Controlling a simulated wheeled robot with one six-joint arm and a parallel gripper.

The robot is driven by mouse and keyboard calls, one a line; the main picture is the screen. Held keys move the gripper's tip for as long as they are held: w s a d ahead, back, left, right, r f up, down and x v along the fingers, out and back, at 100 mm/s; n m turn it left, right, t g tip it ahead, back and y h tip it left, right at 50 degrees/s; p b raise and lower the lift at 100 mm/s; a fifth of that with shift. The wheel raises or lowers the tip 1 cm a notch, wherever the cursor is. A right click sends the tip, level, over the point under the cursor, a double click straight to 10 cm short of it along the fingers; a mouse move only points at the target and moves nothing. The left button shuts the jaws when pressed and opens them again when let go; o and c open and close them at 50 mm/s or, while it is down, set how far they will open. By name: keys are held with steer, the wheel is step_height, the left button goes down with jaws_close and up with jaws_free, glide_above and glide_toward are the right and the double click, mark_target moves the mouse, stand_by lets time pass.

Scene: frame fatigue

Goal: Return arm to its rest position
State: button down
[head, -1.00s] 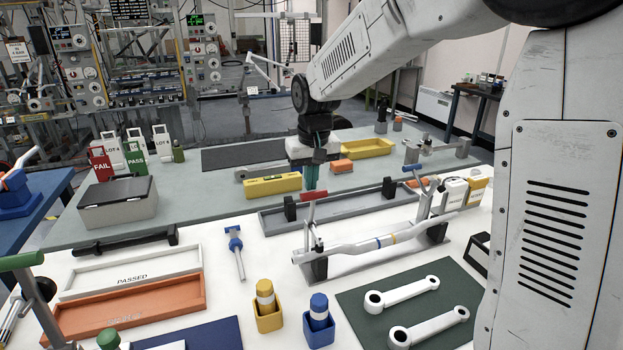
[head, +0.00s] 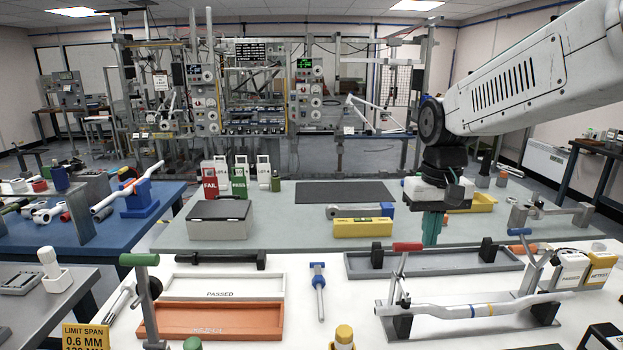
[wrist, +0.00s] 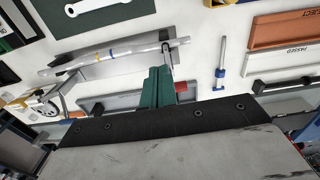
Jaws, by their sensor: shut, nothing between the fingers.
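My gripper (head: 433,228) points down at the right of the head view, with its green fingers together and nothing between them. It hangs over the back part of the workbench, near the yellow level (head: 363,227) and behind the grey tray (head: 375,262). In the wrist view my green fingers (wrist: 157,88) are also closed and empty, seen against the white tabletop. My arm (head: 540,75) reaches in from the upper right.
A white tube (head: 460,310) rests in a fixture at the front right. The white PASSED tray (head: 190,294), orange tray (head: 180,330) and blue-handled tool (head: 318,285) lie on the white table. A dark mat (head: 345,193) lies bare at the back.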

steer(key=s+d+f+t, duration=0.1)
steer(key=s+d, duration=0.1)
steer(key=s, duration=2.2)
steer(key=shift+s+d, duration=0.25)
steer(key=shift+s, duration=0.15)
